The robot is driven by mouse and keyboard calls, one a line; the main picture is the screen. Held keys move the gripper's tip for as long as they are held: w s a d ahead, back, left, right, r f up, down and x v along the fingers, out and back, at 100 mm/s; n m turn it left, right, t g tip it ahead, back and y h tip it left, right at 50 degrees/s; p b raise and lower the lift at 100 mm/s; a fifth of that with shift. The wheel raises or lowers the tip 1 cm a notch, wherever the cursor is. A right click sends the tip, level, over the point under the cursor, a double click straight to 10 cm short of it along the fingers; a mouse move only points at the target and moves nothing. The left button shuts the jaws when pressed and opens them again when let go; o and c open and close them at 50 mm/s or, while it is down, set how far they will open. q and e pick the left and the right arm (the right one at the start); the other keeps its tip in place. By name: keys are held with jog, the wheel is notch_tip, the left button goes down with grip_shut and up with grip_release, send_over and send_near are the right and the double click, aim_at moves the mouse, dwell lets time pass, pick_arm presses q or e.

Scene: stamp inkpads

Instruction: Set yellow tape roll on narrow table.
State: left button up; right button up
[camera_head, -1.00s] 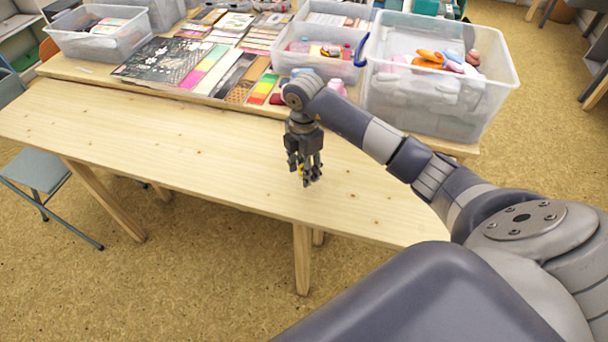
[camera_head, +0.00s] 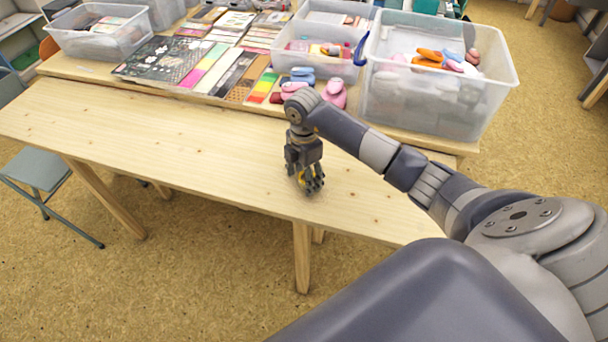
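The narrow table (camera_head: 150,140) is a long pale wooden top across the middle of the view. My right gripper (camera_head: 310,185) is low over its right half, near the front edge, with its fingers pointing down. It is shut on the yellow tape roll (camera_head: 302,178), which shows only as a small yellow piece between the dark fingers. The roll is at or just above the tabletop; I cannot tell whether it touches. My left gripper is not in view.
Behind stands another table with a clear bin (camera_head: 430,100) of colourful items, a smaller clear bin (camera_head: 100,40), flat coloured pads (camera_head: 205,65) and pink and blue punches (camera_head: 334,93). The left and middle of the narrow table are bare.

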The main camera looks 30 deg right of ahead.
notch_tip(320, 180, up, 12)
jog(key=shift+r+b, duration=0.15)
jog(key=shift+b, duration=0.2)
dwell(0.6)
